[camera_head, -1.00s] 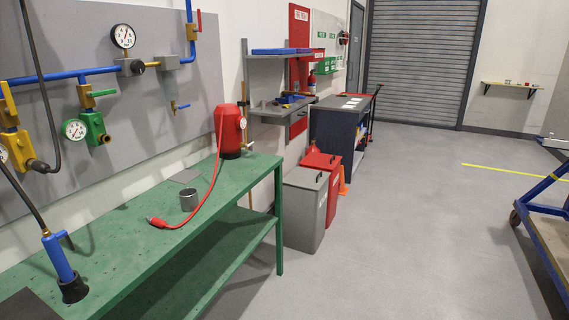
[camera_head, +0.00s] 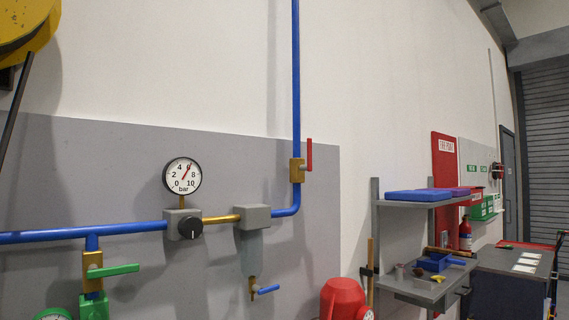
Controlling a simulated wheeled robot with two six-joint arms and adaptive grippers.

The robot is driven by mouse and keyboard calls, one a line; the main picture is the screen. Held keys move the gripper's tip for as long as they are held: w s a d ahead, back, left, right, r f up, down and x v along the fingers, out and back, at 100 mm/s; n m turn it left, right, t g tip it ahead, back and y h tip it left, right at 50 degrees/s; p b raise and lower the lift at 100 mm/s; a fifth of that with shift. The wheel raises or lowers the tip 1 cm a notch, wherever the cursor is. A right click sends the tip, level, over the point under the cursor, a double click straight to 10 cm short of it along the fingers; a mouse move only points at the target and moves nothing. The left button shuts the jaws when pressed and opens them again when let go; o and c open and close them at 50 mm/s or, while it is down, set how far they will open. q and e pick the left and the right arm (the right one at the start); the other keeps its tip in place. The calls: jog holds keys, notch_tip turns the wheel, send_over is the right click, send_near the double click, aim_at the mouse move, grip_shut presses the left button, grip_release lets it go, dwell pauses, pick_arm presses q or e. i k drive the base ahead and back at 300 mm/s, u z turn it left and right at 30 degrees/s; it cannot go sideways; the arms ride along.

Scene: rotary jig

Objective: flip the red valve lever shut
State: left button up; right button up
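The red valve lever (camera_head: 309,154) stands upright, in line with the vertical blue pipe (camera_head: 296,80). It is on the right side of a brass valve body (camera_head: 297,170), high on the grey wall panel. Below the valve the pipe bends left into a grey filter unit (camera_head: 252,218). Neither of my grippers shows in this view.
A pressure gauge (camera_head: 182,176) sits above a black regulator knob (camera_head: 190,228). A green lever (camera_head: 113,270) and a small blue drain lever (camera_head: 267,289) are lower. A red tank (camera_head: 343,299) and a shelf (camera_head: 425,202) with a blue tray stand to the right.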

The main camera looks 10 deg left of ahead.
aim_at(308, 167)
jog(key=u, duration=0.05)
jog(key=i, duration=0.3)
jog(key=u, duration=0.05)
jog(key=k, duration=0.5)
jog(key=z, duration=1.75)
jog(key=i, duration=2)
jog(key=u, duration=2.75)
